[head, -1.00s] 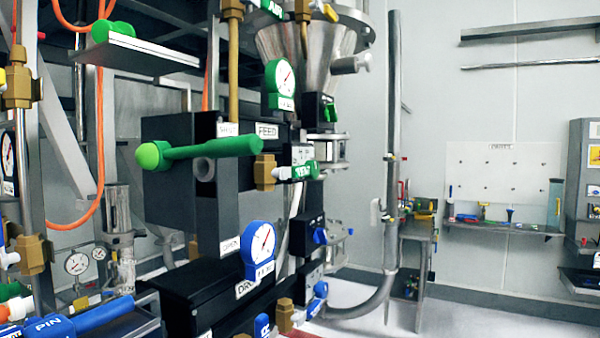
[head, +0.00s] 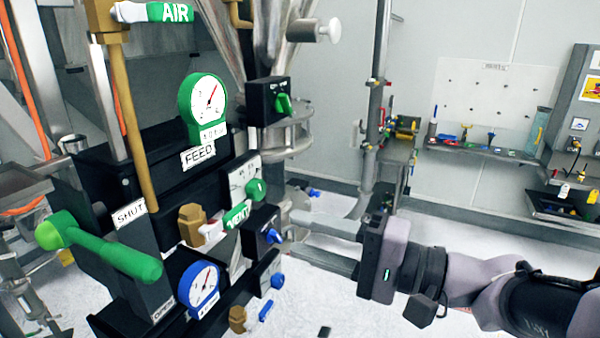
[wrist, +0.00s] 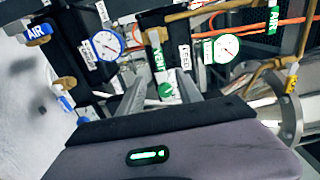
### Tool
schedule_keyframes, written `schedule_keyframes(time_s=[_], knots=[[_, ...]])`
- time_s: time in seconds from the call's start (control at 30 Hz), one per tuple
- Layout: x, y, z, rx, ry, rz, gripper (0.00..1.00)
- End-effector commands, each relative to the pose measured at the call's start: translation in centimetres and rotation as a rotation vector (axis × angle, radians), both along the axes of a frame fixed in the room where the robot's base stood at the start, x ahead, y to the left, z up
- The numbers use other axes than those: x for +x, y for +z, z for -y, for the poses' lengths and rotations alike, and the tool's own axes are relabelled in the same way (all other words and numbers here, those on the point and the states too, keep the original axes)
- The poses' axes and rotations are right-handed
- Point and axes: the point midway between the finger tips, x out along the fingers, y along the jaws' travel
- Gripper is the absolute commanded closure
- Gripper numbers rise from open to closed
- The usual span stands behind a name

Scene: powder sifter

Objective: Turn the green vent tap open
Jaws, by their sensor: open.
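The green vent tap (head: 237,215) has a handle lettered VENT beside a brass body (head: 190,225), low on the black panel in the head view. My gripper (head: 290,235) is open and empty to the right of the tap, its two grey fingers pointing at the panel. In the wrist view the VENT handle (wrist: 158,60) shows beyond and between the fingertips (wrist: 160,84). A green round end (wrist: 167,91) shows just below it; I cannot tell whether it belongs to the tap. The fingers look apart from the handle.
A FEED gauge (head: 204,100) is above the tap, and a blue gauge (head: 199,288) below it. A long green lever (head: 115,255) juts out at left. A blue knob (head: 272,236) is close to the fingers. A back bench (head: 480,148) stands far right.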

Motion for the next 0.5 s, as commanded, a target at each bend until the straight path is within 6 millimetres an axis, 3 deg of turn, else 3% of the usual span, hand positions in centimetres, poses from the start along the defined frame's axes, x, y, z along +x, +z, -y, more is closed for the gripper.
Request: schedule_keyframes(time_s=[0.1, 0.3, 0.5], knots=[[1.2, 0.3, -3.6, -0.001, 0.009, -0.004, 0.58], [3.3, 0.2, -8.6, -0.003, 0.007, -0.003, 0.58], [4.5, 0.1, -11.2, -0.003, 0.002, -0.003, 0.58]])
